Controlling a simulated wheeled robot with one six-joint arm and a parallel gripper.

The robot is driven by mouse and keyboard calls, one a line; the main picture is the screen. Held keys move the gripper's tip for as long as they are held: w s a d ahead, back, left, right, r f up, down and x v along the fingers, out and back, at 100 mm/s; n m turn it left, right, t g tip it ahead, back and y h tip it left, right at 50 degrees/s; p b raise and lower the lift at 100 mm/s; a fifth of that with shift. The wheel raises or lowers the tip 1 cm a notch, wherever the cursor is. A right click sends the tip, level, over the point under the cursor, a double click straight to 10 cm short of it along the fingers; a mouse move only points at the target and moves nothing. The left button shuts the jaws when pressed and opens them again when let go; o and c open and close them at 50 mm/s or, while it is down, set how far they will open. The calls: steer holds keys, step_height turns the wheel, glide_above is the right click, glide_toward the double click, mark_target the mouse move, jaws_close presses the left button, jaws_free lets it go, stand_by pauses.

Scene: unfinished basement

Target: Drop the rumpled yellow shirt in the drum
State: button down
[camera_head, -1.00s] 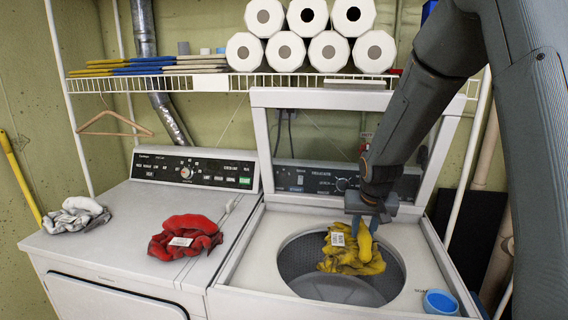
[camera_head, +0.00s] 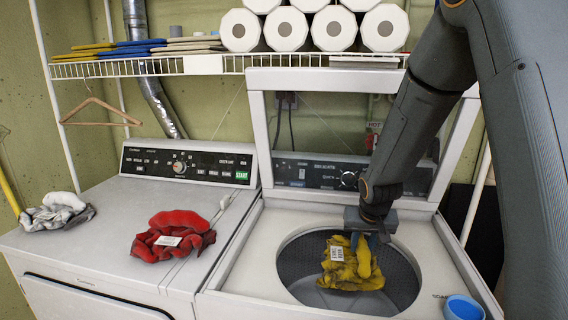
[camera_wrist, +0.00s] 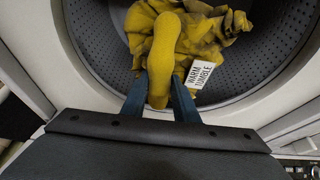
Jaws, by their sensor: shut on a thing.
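The rumpled yellow shirt (camera_head: 352,268) hangs from my gripper (camera_head: 360,236) at the opening of the washer drum (camera_head: 400,278). A white tag shows on the shirt. In the wrist view, the two blue fingers of my gripper (camera_wrist: 159,92) are shut on a fold of the shirt (camera_wrist: 190,38), with the grey perforated drum wall (camera_wrist: 85,45) behind it. The tag there reads "WARM TUMBLE". The shirt hides part of the drum, and I cannot tell whether it touches the drum.
The washer's raised lid (camera_head: 262,130) stands behind my gripper. A blue cup (camera_head: 463,308) sits at the washer's front right. A red garment (camera_head: 172,236) and a grey-white garment (camera_head: 58,211) lie on the dryer (camera_head: 105,235) to the left. A wire shelf (camera_head: 200,65) with paper rolls is above.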

steer(key=shift+f, duration=0.5)
steer(key=c, duration=1.3)
jaws_free()
steer(key=shift+r, duration=0.1)
steer(key=shift+b+v, duration=0.65)
steer(key=shift+v, duration=3.2)
